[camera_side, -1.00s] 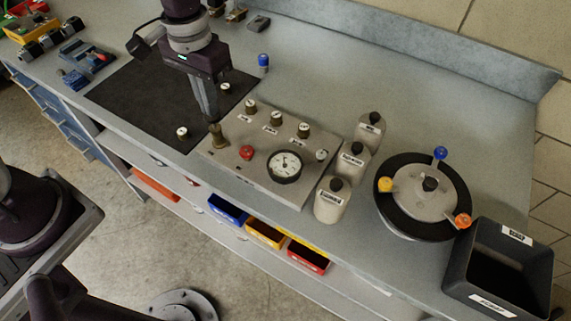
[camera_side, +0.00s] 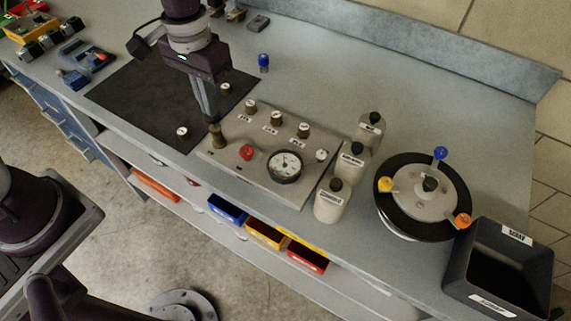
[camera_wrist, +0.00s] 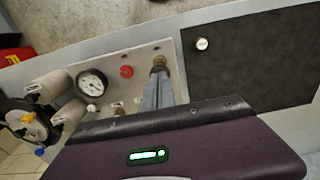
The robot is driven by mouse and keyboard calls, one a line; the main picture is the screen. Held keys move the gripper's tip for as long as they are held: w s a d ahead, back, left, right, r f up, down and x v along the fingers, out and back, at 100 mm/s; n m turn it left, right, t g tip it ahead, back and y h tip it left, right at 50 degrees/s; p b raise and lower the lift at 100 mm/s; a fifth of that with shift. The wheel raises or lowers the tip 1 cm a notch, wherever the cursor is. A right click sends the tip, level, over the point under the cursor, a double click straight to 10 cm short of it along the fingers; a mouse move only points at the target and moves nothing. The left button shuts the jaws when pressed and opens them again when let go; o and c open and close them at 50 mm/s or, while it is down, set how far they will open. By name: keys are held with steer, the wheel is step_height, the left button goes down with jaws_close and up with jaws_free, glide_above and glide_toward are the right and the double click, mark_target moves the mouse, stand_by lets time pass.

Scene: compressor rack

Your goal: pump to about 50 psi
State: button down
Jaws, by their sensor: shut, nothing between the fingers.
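The grey compressor panel (camera_side: 230,172) lies on the bench. A brass plunger-like fitting (camera_side: 217,138) stands upright at its left end; it also shows in the wrist view (camera_wrist: 159,63). My gripper (camera_side: 213,119) is shut and empty, pointing down with its fingertips at the top of this fitting; whether they touch cannot be told. In the wrist view my fingers (camera_wrist: 158,84) partly cover it. The round white gauge (camera_side: 285,166) sits near the panel's front edge and also shows in the wrist view (camera_wrist: 91,83); its reading is too small to tell. A red knob (camera_side: 247,152) lies between fitting and gauge.
Several labelled knobs (camera_side: 277,118) line the panel's back. White bottles (camera_side: 332,202) stand right of it, then a round rotor (camera_side: 398,229) with coloured knobs and a dark bin (camera_side: 456,283). A black mat (camera_side: 135,112) lies left, with small white-topped pieces.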

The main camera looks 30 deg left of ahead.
steer(key=shift+f, duration=1.3)
steer(key=shift+r, duration=1.95)
steer(key=shift+f, duration=0.1)
steer(key=shift+r, duration=2.65)
steer(key=s+a+r+t, duration=0.2)
steer(key=s+r, duration=0.2)
steer(key=s, duration=0.5)
steer(key=s+a+r+t, duration=0.3)
steer(key=s+r, duration=0.1)
steer(key=s, duration=0.5)
steer(key=shift+r+t, duration=0.3)
steer(key=shift+r, duration=0.1)
